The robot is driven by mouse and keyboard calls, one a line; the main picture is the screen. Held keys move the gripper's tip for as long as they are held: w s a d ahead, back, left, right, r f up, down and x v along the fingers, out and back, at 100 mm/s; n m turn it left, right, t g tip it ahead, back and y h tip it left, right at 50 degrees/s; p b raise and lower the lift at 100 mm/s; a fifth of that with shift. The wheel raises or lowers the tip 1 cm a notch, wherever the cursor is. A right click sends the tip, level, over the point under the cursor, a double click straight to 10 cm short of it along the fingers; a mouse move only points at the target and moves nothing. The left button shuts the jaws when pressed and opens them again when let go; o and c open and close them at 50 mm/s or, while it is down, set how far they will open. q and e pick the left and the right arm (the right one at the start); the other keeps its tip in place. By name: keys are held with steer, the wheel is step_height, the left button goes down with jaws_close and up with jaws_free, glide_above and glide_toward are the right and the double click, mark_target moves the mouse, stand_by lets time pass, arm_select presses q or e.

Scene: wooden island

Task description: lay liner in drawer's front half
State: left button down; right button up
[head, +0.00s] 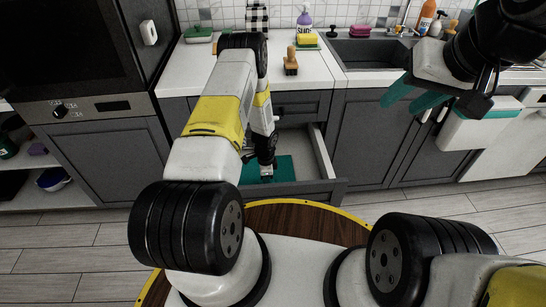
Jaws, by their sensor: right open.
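The drawer (321,152) under the worktop is pulled open, and its dark front panel faces me. A teal liner (284,170) shows inside it, low down and close behind the front panel. My left arm hides its left part, so I cannot tell whether it lies fully flat. My left gripper (267,177) points down into the drawer at the liner. Its fingers are too small and dark to tell whether they hold the liner.
A sink (370,52) is at the right. An oven (85,108) stands at the left. A white box (478,130) hangs on the right cabinets.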

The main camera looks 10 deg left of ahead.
arm_select(q)
steer(key=c, duration=1.3)
jaws_free()
steer(key=shift+o, duration=0.2)
step_height(320, 180, up, 41)
steer(key=s+n+t, duration=0.2)
steer(key=n+t, duration=0.1)
steer(key=n, duration=0.3)
steer(key=s+d+r+n+t+h, duration=0.2)
steer(key=s+r+n, duration=0.6)
steer(key=s+r, duration=1)
steer(key=s+t, duration=0.1)
steer(key=s, duration=0.3)
steer(key=shift+s+r, duration=0.15)
